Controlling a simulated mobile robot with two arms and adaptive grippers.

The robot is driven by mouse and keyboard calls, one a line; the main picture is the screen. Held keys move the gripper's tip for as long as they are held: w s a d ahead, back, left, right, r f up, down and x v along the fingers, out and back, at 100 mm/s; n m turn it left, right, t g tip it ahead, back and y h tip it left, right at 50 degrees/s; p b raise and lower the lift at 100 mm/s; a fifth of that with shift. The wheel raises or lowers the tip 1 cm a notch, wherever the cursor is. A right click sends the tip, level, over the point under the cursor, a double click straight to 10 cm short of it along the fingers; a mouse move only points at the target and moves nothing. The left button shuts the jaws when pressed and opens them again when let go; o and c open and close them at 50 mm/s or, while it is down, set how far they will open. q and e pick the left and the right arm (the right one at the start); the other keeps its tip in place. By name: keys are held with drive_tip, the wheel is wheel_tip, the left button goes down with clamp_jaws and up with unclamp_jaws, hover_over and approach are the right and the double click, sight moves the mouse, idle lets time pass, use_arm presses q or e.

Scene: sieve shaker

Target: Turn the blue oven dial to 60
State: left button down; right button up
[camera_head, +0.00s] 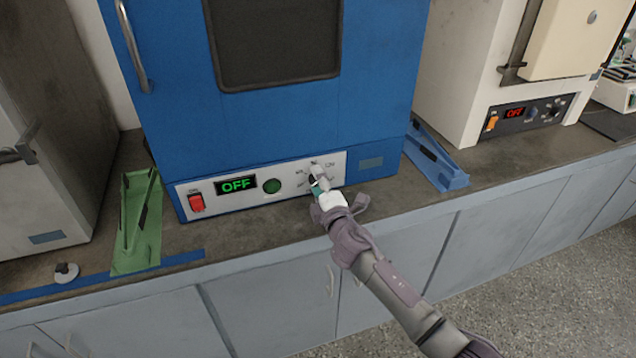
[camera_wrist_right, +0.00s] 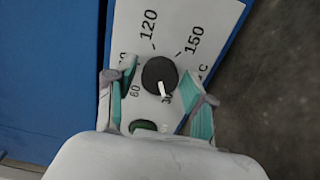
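The blue oven (camera_head: 285,120) stands on the bench with a white control panel along its bottom. Its dark round dial (camera_wrist_right: 158,75) shows clearly in the right wrist view, with a white pointer towards the lower right, near a partly hidden mark. The 60 mark (camera_wrist_right: 136,97) is at the dial's lower left; 120 and 150 are above. My right gripper (camera_head: 318,180) is at the dial and covers most of it in the head view. In the right wrist view its teal-padded fingers (camera_wrist_right: 162,80) are open, one on each side of the dial, with gaps visible. My left gripper is not in view.
The oven panel also has a red switch (camera_head: 196,203), a display reading OFF (camera_head: 237,185) and a green button (camera_head: 271,186). A green holder (camera_head: 138,222) and a blue holder (camera_head: 437,158) flank the oven. A white oven (camera_head: 470,75) stands to the right.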

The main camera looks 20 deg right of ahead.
drive_tip(key=c, duration=0.8)
drive_tip(key=shift+o, duration=0.2)
drive_tip(key=shift+m, duration=0.3)
drive_tip(key=m, duration=0.2)
drive_tip(key=shift+f+m+b, duration=0.1)
drive_tip(key=shift+m+b, duration=0.2)
drive_tip(key=shift+b, duration=0.1)
drive_tip(key=m, duration=0.2)
drive_tip(key=shift+m, duration=0.4)
drive_tip(key=m+p, duration=0.1)
drive_tip(key=m, duration=0.4)
drive_tip(key=shift+m, duration=0.3)
drive_tip(key=o, duration=1.1)
